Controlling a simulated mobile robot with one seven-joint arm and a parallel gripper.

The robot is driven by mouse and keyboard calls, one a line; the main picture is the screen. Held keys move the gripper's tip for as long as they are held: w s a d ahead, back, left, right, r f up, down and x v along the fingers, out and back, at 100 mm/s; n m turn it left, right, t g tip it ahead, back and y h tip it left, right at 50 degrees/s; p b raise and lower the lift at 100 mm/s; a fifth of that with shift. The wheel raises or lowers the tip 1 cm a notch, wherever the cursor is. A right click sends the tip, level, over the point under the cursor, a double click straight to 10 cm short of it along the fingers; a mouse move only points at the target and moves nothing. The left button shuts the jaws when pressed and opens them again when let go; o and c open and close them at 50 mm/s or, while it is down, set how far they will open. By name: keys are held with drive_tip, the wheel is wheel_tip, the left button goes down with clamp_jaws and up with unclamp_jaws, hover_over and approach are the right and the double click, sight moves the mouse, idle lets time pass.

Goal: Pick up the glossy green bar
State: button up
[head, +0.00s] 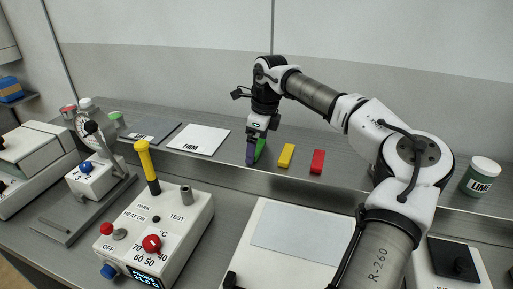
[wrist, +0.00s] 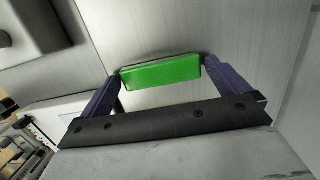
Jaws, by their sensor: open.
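The glossy green bar (wrist: 162,71) lies between the two purple fingers of my gripper (wrist: 164,74) in the wrist view. The fingers stand apart, one near each end of the bar; I cannot tell whether either touches it. In the head view my gripper (head: 255,156) points down at the metal shelf, with the green bar (head: 260,146) partly hidden behind a finger.
A yellow bar (head: 286,156) and a red bar (head: 317,162) lie just right of my gripper. A white card marked FIRM (head: 199,138) lies to the left. A jar marked LIME (head: 481,177) stands at far right. A control box (head: 155,235) stands in front.

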drive_tip(key=c, duration=0.8)
drive_tip(key=shift+o, duration=0.2)
drive_tip(key=shift+r, duration=0.1)
